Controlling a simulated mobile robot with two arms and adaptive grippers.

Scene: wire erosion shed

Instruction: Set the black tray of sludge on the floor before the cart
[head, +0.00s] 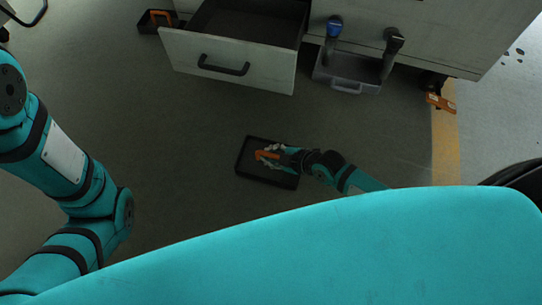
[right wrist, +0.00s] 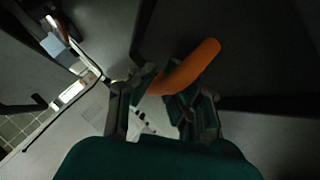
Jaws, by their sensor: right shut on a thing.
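A black tray (head: 245,172) with an orange handle shows in the middle of the head view, over the open floor before the cart (head: 430,35). My right gripper (head: 272,155) is at the tray and shut on its orange handle. In the right wrist view its fingers (right wrist: 160,98) close on the orange handle (right wrist: 195,68), with dark tray surface around it. I cannot tell whether the tray touches the floor. The sludge cannot be made out. My left arm comes in from the left; its gripper is not in view.
The cart has an open drawer (head: 225,62) jutting out. Another dark tray with an orange handle (head: 158,16) lies left of the drawer. A yellow floor stripe (head: 445,150) runs at right. Floor around the held tray is clear.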

